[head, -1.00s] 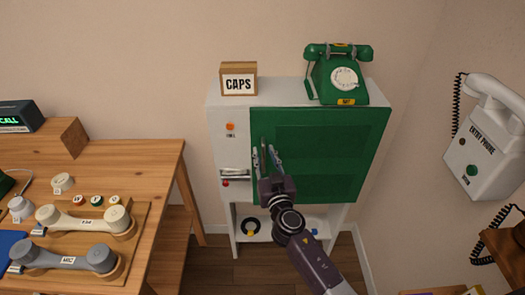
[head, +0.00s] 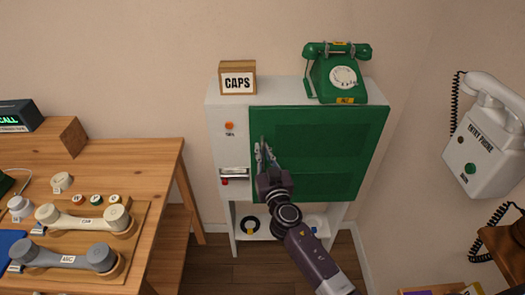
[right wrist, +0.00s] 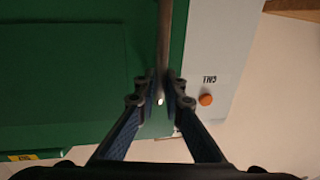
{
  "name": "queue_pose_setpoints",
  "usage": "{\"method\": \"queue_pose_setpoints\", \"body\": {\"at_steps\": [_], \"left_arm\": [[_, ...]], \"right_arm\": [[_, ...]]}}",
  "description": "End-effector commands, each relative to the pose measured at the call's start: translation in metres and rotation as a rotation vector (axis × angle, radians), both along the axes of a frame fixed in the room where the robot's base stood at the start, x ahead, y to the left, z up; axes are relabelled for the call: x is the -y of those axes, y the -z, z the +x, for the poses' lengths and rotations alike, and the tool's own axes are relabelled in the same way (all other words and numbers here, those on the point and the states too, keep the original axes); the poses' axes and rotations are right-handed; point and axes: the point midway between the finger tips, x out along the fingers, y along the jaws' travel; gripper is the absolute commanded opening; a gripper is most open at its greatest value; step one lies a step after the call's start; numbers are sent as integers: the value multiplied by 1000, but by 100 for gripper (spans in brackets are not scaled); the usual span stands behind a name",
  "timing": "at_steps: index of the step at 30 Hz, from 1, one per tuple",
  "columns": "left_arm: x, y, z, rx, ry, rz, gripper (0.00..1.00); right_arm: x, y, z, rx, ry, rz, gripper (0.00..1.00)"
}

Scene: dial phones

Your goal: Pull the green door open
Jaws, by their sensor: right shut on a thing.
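The green door (head: 330,150) is the front of a white cabinet (head: 228,150) and looks shut, flush with the frame. It also fills the left of the right wrist view (right wrist: 70,80). A metal bar handle (right wrist: 165,35) runs along the door's edge beside the white strip. My right gripper (head: 263,150) is at the left part of the door. In the right wrist view its fingers (right wrist: 161,90) are shut on the bar, one on each side. In the head view the fingers hide most of the handle. My left gripper is not in view.
An orange button (head: 229,125) is on the white strip. A wooden table (head: 150,165) with handsets is at left, and a white wall phone (head: 485,140) at right. Floor shows below the cabinet.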

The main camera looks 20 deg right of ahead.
Motion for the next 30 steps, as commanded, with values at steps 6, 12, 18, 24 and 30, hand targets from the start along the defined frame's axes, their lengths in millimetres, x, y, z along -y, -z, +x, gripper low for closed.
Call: {"method": "queue_pose_setpoints", "body": {"at_steps": [6,12,18,24,30], "left_arm": [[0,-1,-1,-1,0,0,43],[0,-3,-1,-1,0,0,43],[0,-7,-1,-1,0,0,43],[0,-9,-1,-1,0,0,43],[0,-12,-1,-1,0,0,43]], "right_arm": [[0,1,-5,-2,-11,0,0],[-3,1,-31,-4,-75,-1,0],[-3,2,-82,-6,-207,-3,0],[5,3,-146,-9,-376,-3,0],[23,1,-203,-8,-533,-5,0]]}}
